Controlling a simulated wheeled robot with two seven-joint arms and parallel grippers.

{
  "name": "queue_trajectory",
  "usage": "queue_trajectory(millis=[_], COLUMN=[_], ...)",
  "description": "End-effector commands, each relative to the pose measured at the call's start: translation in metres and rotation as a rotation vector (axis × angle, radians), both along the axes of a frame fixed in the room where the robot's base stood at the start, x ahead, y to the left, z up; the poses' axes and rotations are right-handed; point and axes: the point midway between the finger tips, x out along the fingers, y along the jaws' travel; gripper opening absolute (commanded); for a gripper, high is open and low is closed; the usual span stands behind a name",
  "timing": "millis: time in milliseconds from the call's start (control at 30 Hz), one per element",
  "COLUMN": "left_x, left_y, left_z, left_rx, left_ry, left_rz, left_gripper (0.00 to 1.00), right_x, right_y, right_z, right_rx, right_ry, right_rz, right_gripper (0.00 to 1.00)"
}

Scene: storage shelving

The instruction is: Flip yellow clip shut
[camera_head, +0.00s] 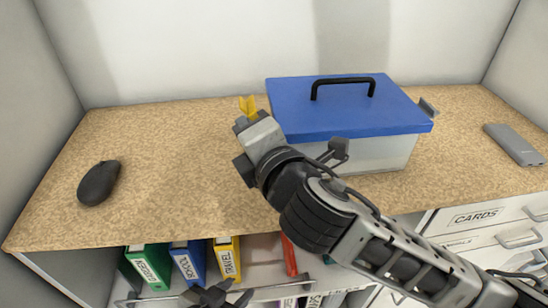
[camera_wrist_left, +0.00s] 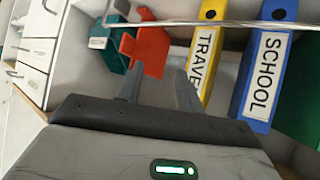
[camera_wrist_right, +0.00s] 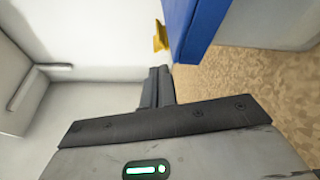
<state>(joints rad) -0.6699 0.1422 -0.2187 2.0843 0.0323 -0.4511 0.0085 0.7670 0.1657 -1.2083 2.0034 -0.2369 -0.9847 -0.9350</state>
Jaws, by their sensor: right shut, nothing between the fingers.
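A box (camera_head: 370,152) with a translucent body and a blue lid (camera_head: 345,105) stands on the worktop. The yellow clip (camera_head: 248,105) sticks up and out at the lid's left side. In the right wrist view the clip (camera_wrist_right: 160,37) shows beside the blue lid (camera_wrist_right: 195,28), just beyond my fingertips. My right gripper (camera_wrist_right: 158,72) is shut and empty, close to the clip with a small visible gap. In the head view its arm crosses in front of the box and hides part of its front left. My left gripper (camera_wrist_left: 160,72) is open and empty, low before the binder shelf.
A grey clip (camera_head: 428,107) sticks out on the box's right side. A black mouse (camera_head: 99,183) lies at left and a grey phone-like device (camera_head: 513,144) at right. Binders (camera_head: 188,262) stand below behind a rail. Drawers (camera_head: 485,217) are at lower right. The worktop's left middle is clear.

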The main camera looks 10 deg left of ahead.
Motion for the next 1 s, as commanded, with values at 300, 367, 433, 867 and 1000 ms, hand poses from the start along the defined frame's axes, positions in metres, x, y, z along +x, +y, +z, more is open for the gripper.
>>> queue_trajectory(millis=[300, 367, 433, 867, 1000], left_x=[0.002, 0.002, 0.002, 0.001, 0.001], left_y=[0.0, 0.0, 0.0, 0.0, 0.0], left_z=[0.001, 0.001, 0.001, 0.0, -0.001], left_rx=[-0.005, -0.006, -0.007, -0.008, -0.007], left_ry=[-0.01, -0.012, -0.013, -0.008, -0.008], left_rz=[-0.001, -0.001, -0.001, 0.0, -0.001], left_gripper=[0.36, 0.36, 0.36, 0.36, 0.11], right_x=[-0.059, -0.067, -0.074, -0.085, -0.084], right_y=[-0.048, -0.054, -0.06, -0.069, -0.069], right_z=[0.007, 0.009, 0.01, 0.012, 0.011], right_rx=[0.001, 0.001, 0.0, 0.0, 0.01], right_ry=[0.001, 0.001, 0.0, 0.0, 0.01], right_rz=[0.002, 0.002, 0.0, -0.001, -0.002], right_gripper=[0.0, 0.0, 0.0, 0.0, 0.0])
